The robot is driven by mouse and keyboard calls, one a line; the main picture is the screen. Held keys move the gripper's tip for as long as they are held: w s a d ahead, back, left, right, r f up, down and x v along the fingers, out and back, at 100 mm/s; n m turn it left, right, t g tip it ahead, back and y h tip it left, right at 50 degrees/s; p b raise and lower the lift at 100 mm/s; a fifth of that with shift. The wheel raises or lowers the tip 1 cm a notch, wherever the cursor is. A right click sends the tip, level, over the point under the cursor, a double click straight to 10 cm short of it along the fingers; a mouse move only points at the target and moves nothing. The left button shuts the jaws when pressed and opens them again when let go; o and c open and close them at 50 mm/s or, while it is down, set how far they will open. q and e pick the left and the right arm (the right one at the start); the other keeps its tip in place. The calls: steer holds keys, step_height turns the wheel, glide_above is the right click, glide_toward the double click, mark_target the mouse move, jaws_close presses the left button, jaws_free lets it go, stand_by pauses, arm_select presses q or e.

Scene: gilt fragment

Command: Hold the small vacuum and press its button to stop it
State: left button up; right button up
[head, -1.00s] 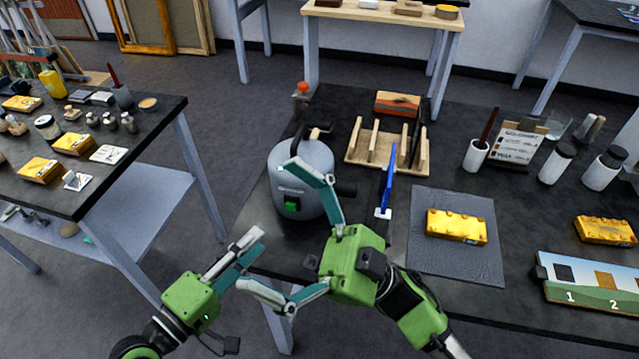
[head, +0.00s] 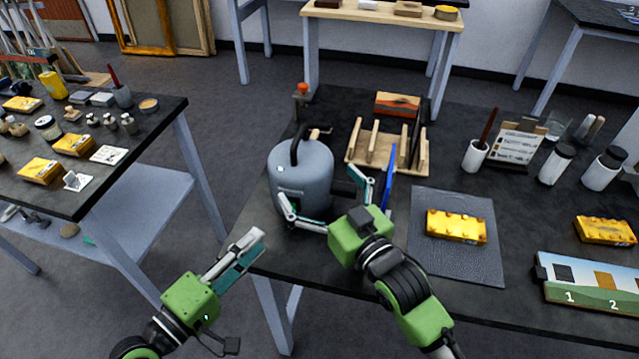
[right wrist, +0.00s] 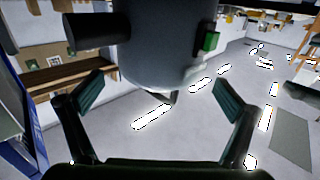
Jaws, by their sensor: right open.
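The small vacuum (head: 303,165) is a grey canister with a black handle, standing upright near the table's left edge. My right gripper (head: 318,186) is open with its fingers on either side of the vacuum's lower body in the head view. In the right wrist view the vacuum body (right wrist: 160,50) hangs between and beyond the open fingers (right wrist: 163,95), with no clear contact.
A wooden rack (head: 385,150) stands behind the vacuum, with a blue upright piece (head: 389,178) close to my right gripper. Open floor separates the left table (head: 130,140) from this one.

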mark_target(301, 164)
steer(key=shift+x, duration=3.6)
steer(key=c, duration=1.5)
arm_select(q)
jaws_close()
arm_select(e)
steer(key=shift+c, duration=1.1)
